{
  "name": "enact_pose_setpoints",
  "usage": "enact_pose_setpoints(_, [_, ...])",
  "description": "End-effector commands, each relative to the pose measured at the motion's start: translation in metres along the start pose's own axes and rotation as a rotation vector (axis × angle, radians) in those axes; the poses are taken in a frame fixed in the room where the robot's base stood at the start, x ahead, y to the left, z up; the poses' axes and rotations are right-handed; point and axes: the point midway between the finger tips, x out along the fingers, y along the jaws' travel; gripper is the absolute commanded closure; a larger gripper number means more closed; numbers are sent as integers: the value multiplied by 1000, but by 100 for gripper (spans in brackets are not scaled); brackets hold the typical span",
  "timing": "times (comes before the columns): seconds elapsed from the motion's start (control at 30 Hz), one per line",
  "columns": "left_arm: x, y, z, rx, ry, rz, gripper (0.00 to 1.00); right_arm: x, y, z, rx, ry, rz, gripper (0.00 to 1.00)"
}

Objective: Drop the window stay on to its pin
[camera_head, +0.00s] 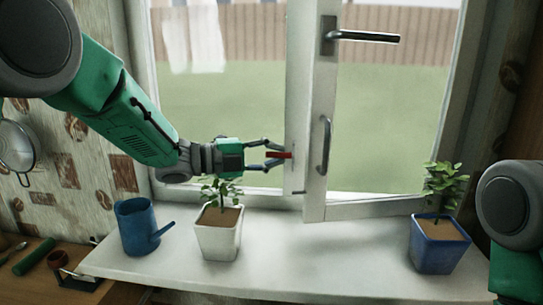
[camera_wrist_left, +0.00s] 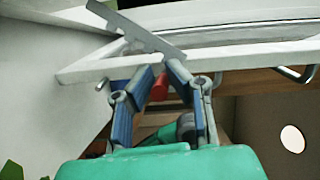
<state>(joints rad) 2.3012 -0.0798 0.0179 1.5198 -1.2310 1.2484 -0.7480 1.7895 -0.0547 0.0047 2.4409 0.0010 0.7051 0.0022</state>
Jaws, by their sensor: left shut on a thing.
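My left gripper (camera_head: 274,155) is in front of the window frame, left of the open casement's edge. It is shut on the window stay, whose red grip (camera_head: 279,155) shows at the fingertips. In the left wrist view the stay is a flat grey bar (camera_wrist_left: 135,30) lying slantwise beyond the fingertips (camera_wrist_left: 163,75), with the red part (camera_wrist_left: 160,88) between the fingers. A small dark piece (camera_head: 299,192) sits low on the frame below the gripper; I cannot tell if it is the pin. My right gripper is outside the view.
The casement (camera_head: 317,120) carries a dark lever (camera_head: 365,38) and a curved pull handle (camera_head: 324,145). On the white sill (camera_head: 320,260) stand a blue watering can (camera_head: 138,228), a white potted plant (camera_head: 218,238) and a blue potted plant (camera_head: 440,245). The sill's middle is clear.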

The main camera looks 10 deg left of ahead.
Motion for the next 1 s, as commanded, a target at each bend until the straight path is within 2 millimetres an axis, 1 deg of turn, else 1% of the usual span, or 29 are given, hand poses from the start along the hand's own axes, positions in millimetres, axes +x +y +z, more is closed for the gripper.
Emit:
enact_pose_setpoints(0.03, [4,0,-5,0,13,-1,100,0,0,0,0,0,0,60])
enact_pose_setpoints(0.07, [4,0,-5,0,13,-1,81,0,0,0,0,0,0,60])
enact_pose_setpoints(0.1, [4,0,-5,-1,12,-1,68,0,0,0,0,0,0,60])
enact_pose_setpoints(0.47, [-6,0,1,-3,4,-5,68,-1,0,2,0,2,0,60])
enact_pose_setpoints(0.57, [-17,0,2,-3,3,-6,68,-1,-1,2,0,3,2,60])
enact_pose_setpoints(0.9, [-83,0,0,-1,5,-2,68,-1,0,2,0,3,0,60])
enact_pose_setpoints(1.0, [-97,1,-1,-1,6,0,68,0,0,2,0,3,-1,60])
